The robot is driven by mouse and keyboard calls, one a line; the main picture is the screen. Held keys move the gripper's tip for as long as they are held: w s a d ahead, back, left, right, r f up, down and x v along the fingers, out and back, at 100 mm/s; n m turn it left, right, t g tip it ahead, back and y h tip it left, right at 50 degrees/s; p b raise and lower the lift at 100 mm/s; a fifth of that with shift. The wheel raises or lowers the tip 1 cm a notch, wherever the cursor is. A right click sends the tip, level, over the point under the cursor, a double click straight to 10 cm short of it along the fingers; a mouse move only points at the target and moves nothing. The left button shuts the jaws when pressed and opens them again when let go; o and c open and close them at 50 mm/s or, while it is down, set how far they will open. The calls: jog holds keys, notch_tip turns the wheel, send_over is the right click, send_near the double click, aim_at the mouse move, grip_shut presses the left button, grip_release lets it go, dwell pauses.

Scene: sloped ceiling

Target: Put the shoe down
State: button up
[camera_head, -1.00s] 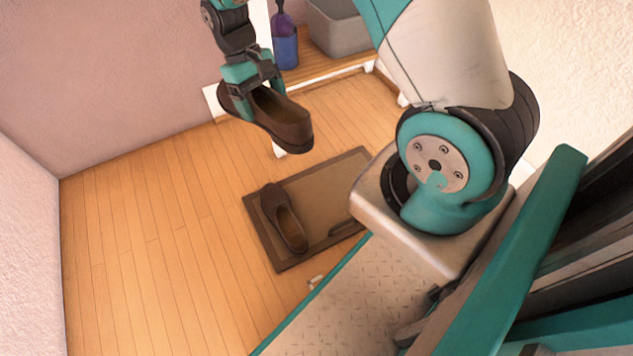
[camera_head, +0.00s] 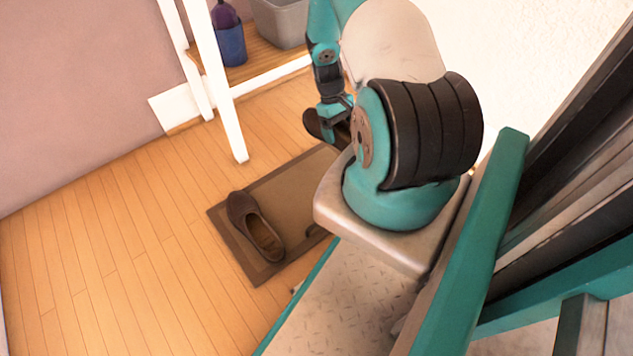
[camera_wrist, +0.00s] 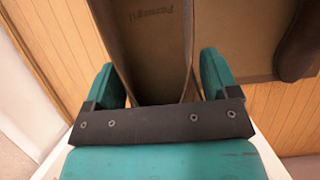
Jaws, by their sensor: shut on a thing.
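My gripper (camera_head: 335,112) is shut on a brown shoe (camera_head: 314,124), held above the floor near the far right end of the mat. My own arm hides much of this shoe in the head view. In the wrist view the held shoe (camera_wrist: 160,50) shows its inside between the two teal fingers (camera_wrist: 160,85). A second brown shoe (camera_head: 250,225) lies on the left part of the brown mat (camera_head: 285,195). The edge of a dark brown shoe (camera_wrist: 298,45) also shows at the right of the wrist view.
A white-legged shelf (camera_head: 215,75) stands on the wood floor at the back. On it are a blue-purple bottle (camera_head: 231,45) and a grey bin (camera_head: 280,22). Open wood floor (camera_head: 110,260) lies left of the mat. A pale wall (camera_head: 540,60) is at the right.

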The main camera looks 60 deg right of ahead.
notch_tip(320, 180, down, 18)
jog(key=b, duration=0.9)
jog(key=shift+r, duration=0.2)
jog(key=o, duration=1)
jog(key=shift+f, duration=0.15)
jog(key=p+v, duration=0.6)
jog(key=v, duration=0.6)
jog(key=shift+r, duration=0.25)
